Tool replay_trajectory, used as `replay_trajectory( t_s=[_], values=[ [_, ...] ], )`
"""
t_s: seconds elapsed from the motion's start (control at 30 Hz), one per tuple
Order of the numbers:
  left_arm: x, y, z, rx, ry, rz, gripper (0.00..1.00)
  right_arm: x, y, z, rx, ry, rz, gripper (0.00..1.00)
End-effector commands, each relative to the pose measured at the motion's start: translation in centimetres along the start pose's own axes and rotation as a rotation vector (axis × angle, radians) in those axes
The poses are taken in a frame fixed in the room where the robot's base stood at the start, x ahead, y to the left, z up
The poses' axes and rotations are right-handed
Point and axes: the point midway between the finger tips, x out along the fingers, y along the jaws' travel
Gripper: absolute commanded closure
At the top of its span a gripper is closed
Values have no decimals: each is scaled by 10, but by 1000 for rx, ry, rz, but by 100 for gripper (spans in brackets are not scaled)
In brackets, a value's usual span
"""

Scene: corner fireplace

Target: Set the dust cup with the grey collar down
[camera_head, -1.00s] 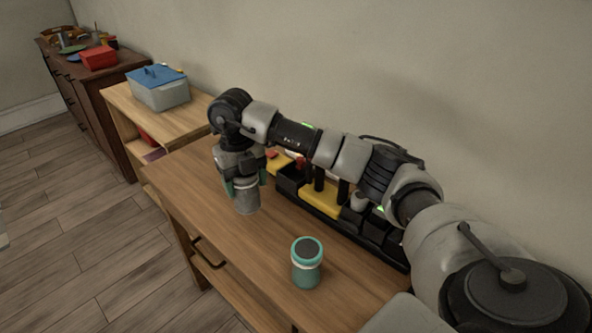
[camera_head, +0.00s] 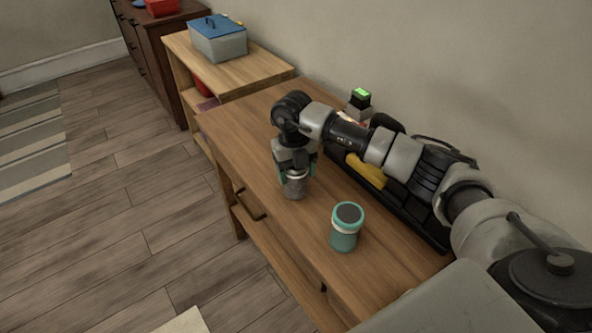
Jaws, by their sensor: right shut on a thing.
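My right gripper (camera_head: 297,170) points down over the wooden table (camera_head: 240,123) and is shut on a greyish dust cup (camera_head: 293,188). The cup is upright, low at the tabletop. I cannot tell whether its base touches the wood. The fingers and wrist hide its upper part, so its collar does not show clearly. A second cup (camera_head: 344,239), teal with a pale band and a dark top, stands upright on the table to the right and nearer, apart from the gripper. My left gripper is not in view.
A black tray (camera_head: 418,216) with a yellow item (camera_head: 366,170) lies along the wall, partly behind my arm. A device with a green light (camera_head: 360,98) stands at the back. A blue-lidded box (camera_head: 218,42) sits on the shelf beyond. The table's far left is bare.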

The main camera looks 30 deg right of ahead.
Motion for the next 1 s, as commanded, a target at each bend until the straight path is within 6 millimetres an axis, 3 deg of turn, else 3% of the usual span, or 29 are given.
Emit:
replay_trajectory(
  t_s=[0.1,0.13,0.3,0.67,1.0],
  values=[
    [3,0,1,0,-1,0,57,4,0,0,0,0,0,59],
    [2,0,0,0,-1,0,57,3,0,0,0,0,0,31],
    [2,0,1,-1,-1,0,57,3,0,0,1,0,0,9],
    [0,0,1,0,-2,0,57,-6,0,0,1,-3,1,9],
    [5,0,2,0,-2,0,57,-74,0,1,1,-6,0,9]
  ],
)
